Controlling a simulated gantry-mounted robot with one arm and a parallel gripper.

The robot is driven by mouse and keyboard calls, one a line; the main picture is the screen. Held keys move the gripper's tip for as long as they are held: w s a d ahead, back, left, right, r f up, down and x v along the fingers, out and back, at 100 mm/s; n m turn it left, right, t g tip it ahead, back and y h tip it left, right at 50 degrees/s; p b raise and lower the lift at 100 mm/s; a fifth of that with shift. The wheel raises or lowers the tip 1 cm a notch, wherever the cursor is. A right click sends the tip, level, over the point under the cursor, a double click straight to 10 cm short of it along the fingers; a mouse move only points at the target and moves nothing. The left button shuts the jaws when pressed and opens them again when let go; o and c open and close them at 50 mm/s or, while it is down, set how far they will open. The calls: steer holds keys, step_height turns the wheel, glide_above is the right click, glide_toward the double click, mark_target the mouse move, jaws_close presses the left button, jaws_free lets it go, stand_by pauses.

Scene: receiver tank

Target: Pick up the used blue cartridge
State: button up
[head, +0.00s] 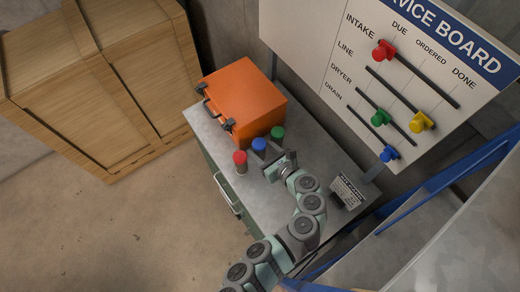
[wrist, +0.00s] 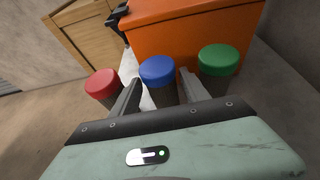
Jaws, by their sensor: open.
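The blue cartridge (head: 259,146) stands upright on the grey cabinet top, between a red cartridge (head: 240,161) and a green cartridge (head: 277,134). My gripper (head: 271,170) is just in front of the blue cartridge. In the wrist view my gripper (wrist: 158,95) is open, with one finger to each side of the blue cartridge (wrist: 157,72). The left finger lies between red (wrist: 102,83) and blue, the right finger between blue and green (wrist: 218,60). The lower part of the blue cartridge shows between the fingers. I cannot tell whether any finger touches it.
An orange case (head: 244,97) stands right behind the cartridges on the cabinet top (head: 221,172). A small labelled sign (head: 347,189) is at the right edge. A service board (head: 400,70) with coloured sliders rises behind. Large wooden crates (head: 105,85) stand at the left.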

steer(key=shift+p+x, duration=0.35)
steer(key=shift+x, duration=1.95)
steer(key=shift+c, duration=0.2)
steer(key=shift+d, duration=0.1)
steer(key=c, duration=1.1)
jaws_close()
steer(key=shift+r, duration=0.15)
